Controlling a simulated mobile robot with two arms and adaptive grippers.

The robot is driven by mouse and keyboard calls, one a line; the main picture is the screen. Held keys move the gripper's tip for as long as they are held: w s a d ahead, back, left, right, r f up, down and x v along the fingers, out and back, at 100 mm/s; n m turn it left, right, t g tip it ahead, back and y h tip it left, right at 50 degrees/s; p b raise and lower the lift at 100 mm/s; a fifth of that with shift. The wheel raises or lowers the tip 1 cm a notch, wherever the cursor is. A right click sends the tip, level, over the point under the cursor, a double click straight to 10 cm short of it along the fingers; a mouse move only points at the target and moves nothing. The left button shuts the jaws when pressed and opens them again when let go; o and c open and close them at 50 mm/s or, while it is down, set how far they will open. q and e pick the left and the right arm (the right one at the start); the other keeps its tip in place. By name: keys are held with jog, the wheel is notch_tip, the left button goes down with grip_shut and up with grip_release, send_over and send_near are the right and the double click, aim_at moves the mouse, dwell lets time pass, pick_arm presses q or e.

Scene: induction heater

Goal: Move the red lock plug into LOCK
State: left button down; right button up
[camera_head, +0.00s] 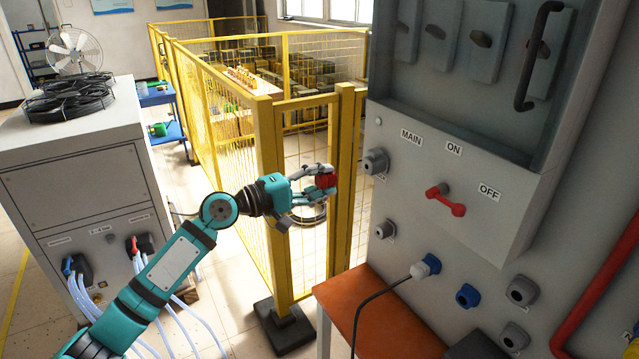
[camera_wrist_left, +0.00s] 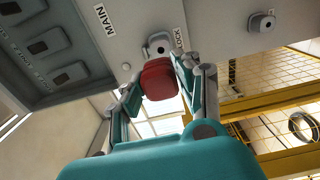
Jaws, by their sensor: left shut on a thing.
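The red lock plug (camera_head: 325,181) is held between the fingers of my left gripper (camera_head: 322,183), which is shut on it. In the left wrist view the plug (camera_wrist_left: 159,79) sits between the two fingers, pointing at the grey panel. The LOCK socket (camera_wrist_left: 158,46), a round grey fitting, shows just beyond the plug beside a partly covered LOCK label (camera_wrist_left: 180,40). In the head view that grey socket (camera_head: 375,162) is to the right of the plug, with a visible gap between them. My right gripper is not in view.
The panel carries a red switch handle (camera_head: 446,200) between ON and OFF, and another grey socket (camera_head: 384,229) below. A blue-white plug with a cable (camera_head: 425,267) is lower down. A yellow mesh fence (camera_head: 262,190) stands behind my gripper. An orange table (camera_head: 385,318) is below.

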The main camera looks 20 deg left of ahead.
aim_at(333, 176)
pick_arm(q)
jog(key=shift+w+d, duration=0.2)
jog(key=shift+w, duration=0.15)
jog(key=shift+x, duration=0.85)
jog(key=shift+w+d, duration=0.2)
jog(key=shift+w, duration=0.05)
jog(key=x, duration=0.4)
jog(key=shift+w+d, duration=0.15)
jog(key=shift+d, duration=0.05)
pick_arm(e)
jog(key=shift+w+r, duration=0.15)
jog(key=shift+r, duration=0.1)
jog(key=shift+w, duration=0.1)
pick_arm(q)
jog(key=shift+w+d, duration=0.4)
jog(key=shift+w, duration=0.15)
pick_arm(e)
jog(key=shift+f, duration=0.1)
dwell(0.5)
